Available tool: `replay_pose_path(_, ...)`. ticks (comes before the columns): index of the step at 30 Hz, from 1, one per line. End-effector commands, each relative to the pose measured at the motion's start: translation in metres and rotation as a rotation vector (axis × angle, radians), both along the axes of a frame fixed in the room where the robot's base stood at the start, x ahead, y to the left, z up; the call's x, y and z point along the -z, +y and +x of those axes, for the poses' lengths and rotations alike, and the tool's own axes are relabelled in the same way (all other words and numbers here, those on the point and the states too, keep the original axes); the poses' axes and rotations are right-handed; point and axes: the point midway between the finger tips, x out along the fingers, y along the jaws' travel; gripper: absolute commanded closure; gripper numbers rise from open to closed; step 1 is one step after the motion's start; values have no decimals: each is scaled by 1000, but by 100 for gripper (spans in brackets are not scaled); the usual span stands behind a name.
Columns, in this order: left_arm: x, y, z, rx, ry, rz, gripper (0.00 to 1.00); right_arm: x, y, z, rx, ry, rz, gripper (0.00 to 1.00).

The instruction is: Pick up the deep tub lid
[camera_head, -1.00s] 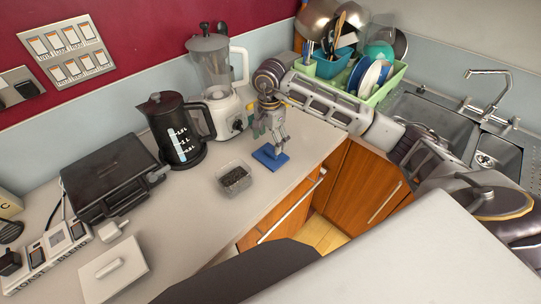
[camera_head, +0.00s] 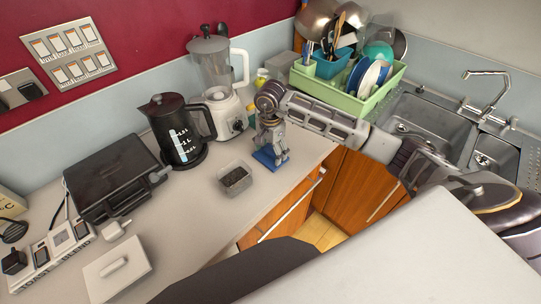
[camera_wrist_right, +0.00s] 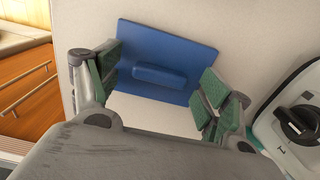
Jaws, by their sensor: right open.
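A flat blue square lid (camera_head: 264,160) with a raised bar handle lies on the counter, right of a clear tub. It also shows in the right wrist view (camera_wrist_right: 190,50), with its handle between the finger pads. My right gripper (camera_head: 270,151) points down just over this lid, partly hiding it. In the right wrist view the gripper (camera_wrist_right: 160,85) is open and empty, with green pads on either side of the handle, apart from it. A second, white lid (camera_head: 101,279) with a handle lies at the lower left. My left gripper is out of view.
The clear tub (camera_head: 236,181) holds dark contents. A blender (camera_head: 222,105) and black kettle (camera_head: 177,135) stand behind, with a black grill (camera_head: 108,180) to the left. A green dish rack (camera_head: 345,100) stands behind my right arm. The counter's front edge is close to the lid.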

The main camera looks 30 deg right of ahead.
Motion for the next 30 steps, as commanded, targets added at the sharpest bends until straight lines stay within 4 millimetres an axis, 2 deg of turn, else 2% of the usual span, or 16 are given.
replay_pose_path(8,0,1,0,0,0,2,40,0,0,0,0,0,0,23)
replay_pose_path(15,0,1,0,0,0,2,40,0,0,0,0,0,0,54)
replay_pose_path(18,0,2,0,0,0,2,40,0,0,0,0,0,0,63)
replay_pose_path(30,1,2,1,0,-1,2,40,-4,0,0,0,-1,0,63)
